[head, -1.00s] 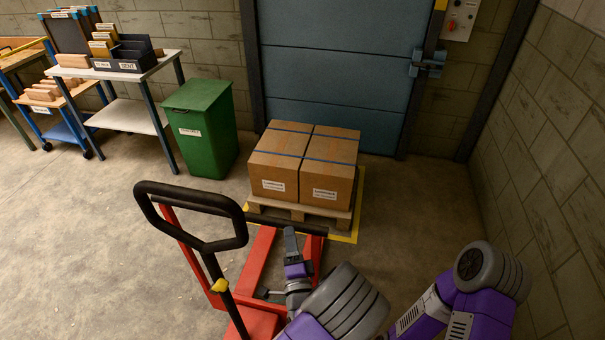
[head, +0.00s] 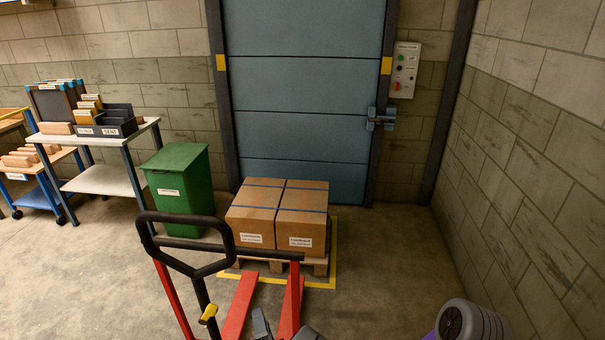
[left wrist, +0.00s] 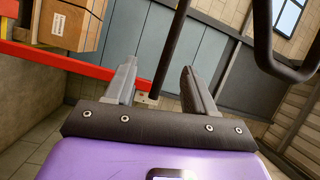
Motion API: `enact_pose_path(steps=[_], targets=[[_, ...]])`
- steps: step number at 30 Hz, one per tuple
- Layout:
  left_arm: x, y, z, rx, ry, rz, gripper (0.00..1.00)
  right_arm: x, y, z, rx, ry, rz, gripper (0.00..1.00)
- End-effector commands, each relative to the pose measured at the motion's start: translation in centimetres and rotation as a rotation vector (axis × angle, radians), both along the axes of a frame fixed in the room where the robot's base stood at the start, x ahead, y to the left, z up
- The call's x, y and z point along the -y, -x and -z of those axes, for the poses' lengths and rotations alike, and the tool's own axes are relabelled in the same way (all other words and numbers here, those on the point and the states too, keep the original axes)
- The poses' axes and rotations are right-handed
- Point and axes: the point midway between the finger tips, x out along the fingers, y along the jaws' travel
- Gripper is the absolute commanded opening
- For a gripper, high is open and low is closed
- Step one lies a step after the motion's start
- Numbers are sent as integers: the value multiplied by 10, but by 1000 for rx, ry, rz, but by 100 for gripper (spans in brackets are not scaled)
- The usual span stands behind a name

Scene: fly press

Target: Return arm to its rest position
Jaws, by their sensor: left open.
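My left gripper (head: 284,325) shows at the bottom edge of the head view, just right of the pallet truck's handle. The red pallet truck (head: 238,308) has a black loop handle (head: 190,218) with a yellow lever. In the left wrist view the dark handle (left wrist: 265,40) passes at the upper right, clear of the fingers. A grey ribbed, purple-edged link of my own arm (head: 470,322) shows at the lower right. My right gripper is out of view.
Cardboard boxes (head: 252,228) stand on a wooden pallet (head: 320,266) inside yellow floor lines, before a blue door (head: 305,125). A green bin (head: 180,190) and a table with trays (head: 103,180) are left. The floor right of the pallet (head: 390,260) is clear.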

Motion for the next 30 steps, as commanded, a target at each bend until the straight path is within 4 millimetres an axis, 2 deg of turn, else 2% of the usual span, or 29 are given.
enact_pose_path(steps=[5, 11, 15, 18, 21, 24, 27, 30], targets=[[-21, 7, 54, -170, 203, -37, 55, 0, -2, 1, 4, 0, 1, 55], [-38, 33, 124, -395, 515, -126, 55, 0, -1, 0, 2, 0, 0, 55], [-40, 74, 180, -605, 842, -255, 55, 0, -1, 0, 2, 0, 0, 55], [-32, 111, 210, -757, 1098, -383, 55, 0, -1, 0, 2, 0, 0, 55], [-19, 147, 224, -892, 1325, -517, 55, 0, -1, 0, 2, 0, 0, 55], [-7, 176, 227, -1000, 1501, -640, 55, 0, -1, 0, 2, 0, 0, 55], [1, 196, 225, -1079, 1615, -735, 55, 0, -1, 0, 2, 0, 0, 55], [6, 208, 222, -1126, 1678, -796, 55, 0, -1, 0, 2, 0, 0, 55]])
